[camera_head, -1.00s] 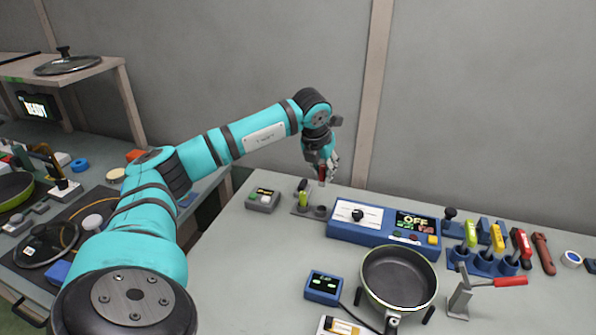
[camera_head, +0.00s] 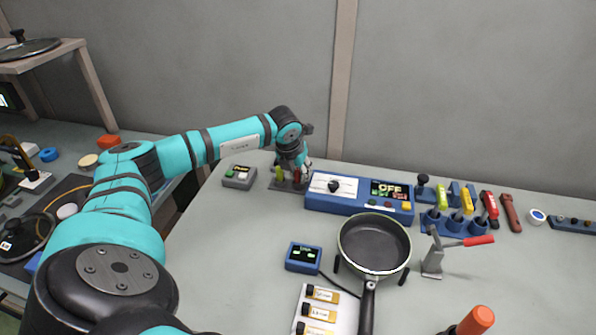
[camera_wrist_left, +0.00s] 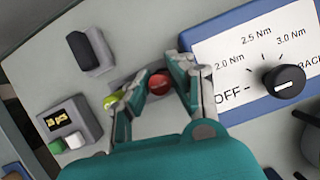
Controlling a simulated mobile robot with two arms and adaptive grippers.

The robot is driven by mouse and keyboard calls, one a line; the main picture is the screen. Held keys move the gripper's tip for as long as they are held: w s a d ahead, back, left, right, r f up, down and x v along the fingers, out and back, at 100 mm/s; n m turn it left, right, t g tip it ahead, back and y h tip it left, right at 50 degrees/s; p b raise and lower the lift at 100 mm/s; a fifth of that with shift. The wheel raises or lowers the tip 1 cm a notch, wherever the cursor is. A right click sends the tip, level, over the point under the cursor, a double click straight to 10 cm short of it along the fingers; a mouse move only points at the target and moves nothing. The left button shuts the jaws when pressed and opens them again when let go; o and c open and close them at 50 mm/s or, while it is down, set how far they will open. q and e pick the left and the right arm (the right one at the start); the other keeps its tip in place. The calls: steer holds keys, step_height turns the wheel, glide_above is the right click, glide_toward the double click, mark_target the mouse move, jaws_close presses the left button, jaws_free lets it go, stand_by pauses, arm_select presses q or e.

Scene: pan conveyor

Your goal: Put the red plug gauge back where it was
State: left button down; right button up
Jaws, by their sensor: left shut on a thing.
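My left gripper (camera_head: 297,172) is shut on the red plug gauge (camera_head: 297,177), at the right part of a small dark grey holder (camera_head: 275,186). The green plug gauge (camera_head: 279,174) stands just left of it in the holder. In the left wrist view, the fingers are on both sides of the red plug gauge's round top (camera_wrist_left: 159,84), and the green plug gauge (camera_wrist_left: 113,102) is to its left. The gauge's lower end is hidden, so I cannot tell how deep it sits. My right gripper is not in view.
A grey counter box (camera_head: 239,176) stands left of the holder. The blue torque tester (camera_head: 350,207) with its dial is close on the right. A pan (camera_head: 374,243) and a small blue display (camera_head: 304,257) are nearer the front. The wall is behind.

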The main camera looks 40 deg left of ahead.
arm_select(q)
steer(key=shift+f, duration=0.2)
steer(key=c, duration=1.4)
jaws_free()
steer(key=shift+c, duration=0.2)
steer(key=shift+r, duration=0.1)
steer(key=shift+r, duration=0.25)
steer(key=shift+s+r, duration=0.1)
steer(key=shift+r, duration=0.1)
steer(key=b+v, duration=0.1)
steer(key=v, duration=1)
steer(key=shift+r+b, duration=0.2)
steer(key=shift+b, duration=0.15)
steer(key=shift+d, duration=0.15)
